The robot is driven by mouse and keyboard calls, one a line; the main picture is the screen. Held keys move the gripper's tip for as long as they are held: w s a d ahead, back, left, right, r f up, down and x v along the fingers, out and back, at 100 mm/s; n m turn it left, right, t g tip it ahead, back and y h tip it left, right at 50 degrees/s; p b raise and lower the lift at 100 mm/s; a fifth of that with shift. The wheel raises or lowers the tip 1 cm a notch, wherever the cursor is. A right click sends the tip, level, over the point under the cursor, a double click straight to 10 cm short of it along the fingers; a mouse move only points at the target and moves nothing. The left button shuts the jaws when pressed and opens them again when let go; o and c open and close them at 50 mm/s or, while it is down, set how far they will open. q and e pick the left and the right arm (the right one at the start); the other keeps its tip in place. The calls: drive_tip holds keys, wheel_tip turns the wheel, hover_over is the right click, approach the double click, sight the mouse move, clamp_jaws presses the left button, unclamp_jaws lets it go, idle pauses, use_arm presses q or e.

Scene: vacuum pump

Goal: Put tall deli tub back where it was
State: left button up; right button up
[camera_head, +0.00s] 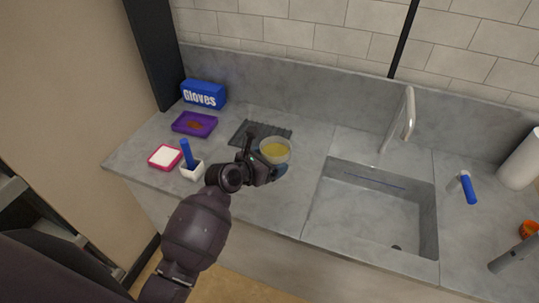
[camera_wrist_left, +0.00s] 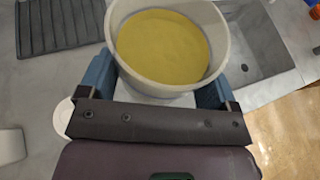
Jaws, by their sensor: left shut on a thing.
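The tall deli tub (camera_head: 275,151) is a pale, translucent round tub with yellow contents. It is upright in the grasp of my left gripper (camera_head: 270,170), near the right end of the dark ribbed mat. In the left wrist view the tub (camera_wrist_left: 222,45) sits between the two blue fingers of my left gripper (camera_wrist_left: 158,88), one on each side. The tub's lower part is mostly hidden by the gripper, so I cannot tell whether it touches the counter. My right gripper is not in view.
The dark ribbed mat (camera_head: 262,131) lies behind my left gripper. A purple tray (camera_head: 194,124), a blue gloves box (camera_head: 204,95), a pink-rimmed white item (camera_head: 165,157) and a white holder with a blue handle (camera_head: 192,172) stand left. The sink (camera_head: 375,212) is right; counter between is clear.

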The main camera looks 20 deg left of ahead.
use_arm(q)
drive_tip(key=b, duration=0.2)
hover_over(269, 199)
wheel_tip(269, 199, down, 8)
drive_tip(key=shift+f, duration=0.25)
drive_tip(key=shift+f+b, duration=0.65)
drive_tip(key=shift+f, duration=2.25)
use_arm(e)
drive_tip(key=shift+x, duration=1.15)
use_arm(q)
drive_tip(key=shift+f+b, duration=0.2)
drive_tip(key=shift+b, duration=0.1)
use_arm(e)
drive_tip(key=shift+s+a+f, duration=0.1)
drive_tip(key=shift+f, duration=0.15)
